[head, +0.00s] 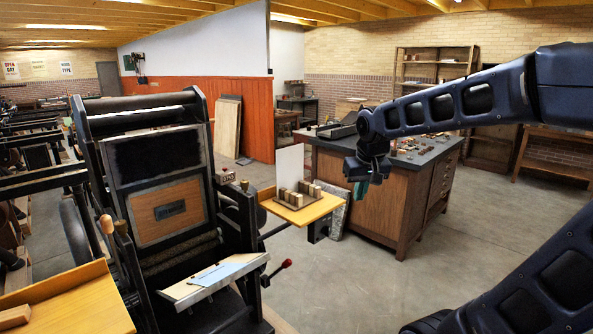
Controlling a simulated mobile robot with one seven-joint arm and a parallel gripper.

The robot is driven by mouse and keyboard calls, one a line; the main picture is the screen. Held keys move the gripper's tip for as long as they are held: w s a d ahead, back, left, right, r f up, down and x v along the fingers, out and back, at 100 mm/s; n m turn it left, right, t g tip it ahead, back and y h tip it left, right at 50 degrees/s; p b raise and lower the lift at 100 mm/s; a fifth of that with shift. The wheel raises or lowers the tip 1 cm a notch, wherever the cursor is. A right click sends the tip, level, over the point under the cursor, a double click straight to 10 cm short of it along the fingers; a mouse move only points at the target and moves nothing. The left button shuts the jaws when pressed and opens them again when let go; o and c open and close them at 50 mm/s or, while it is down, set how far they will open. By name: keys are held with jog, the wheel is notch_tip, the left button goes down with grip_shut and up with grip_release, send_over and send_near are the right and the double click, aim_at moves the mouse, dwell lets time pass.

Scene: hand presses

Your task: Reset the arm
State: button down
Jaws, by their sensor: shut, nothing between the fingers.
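My arm (440,108) reaches in from the right edge in the head view, dark blue-grey with oval cut-outs. It bends down at its end, where my gripper (361,190) hangs, pointing downward with teal-tinted fingertips. The gripper is small in this view; it is shut and holds nothing. It hangs in front of the wooden cabinet, to the right of the press's yellow side shelf. A lower dark link of mine fills the bottom right corner.
A hand press (170,200) stands at left, with a red-knobbed lever (278,270) jutting right. Its yellow side shelf (322,207) bears a dark tray of small blocks. A wooden cabinet (375,198) with a cluttered dark top stands behind my gripper. Floor (420,265) is clear at centre right.

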jog(key=s+d+f+m+t, duration=0.1)
jog(key=s+d+m, duration=0.1)
jog(key=s+d, duration=0.7)
jog(key=shift+d+f+h, duration=0.3)
jog(key=shift+d+f, duration=0.1)
jog(key=shift+d, duration=0.55)
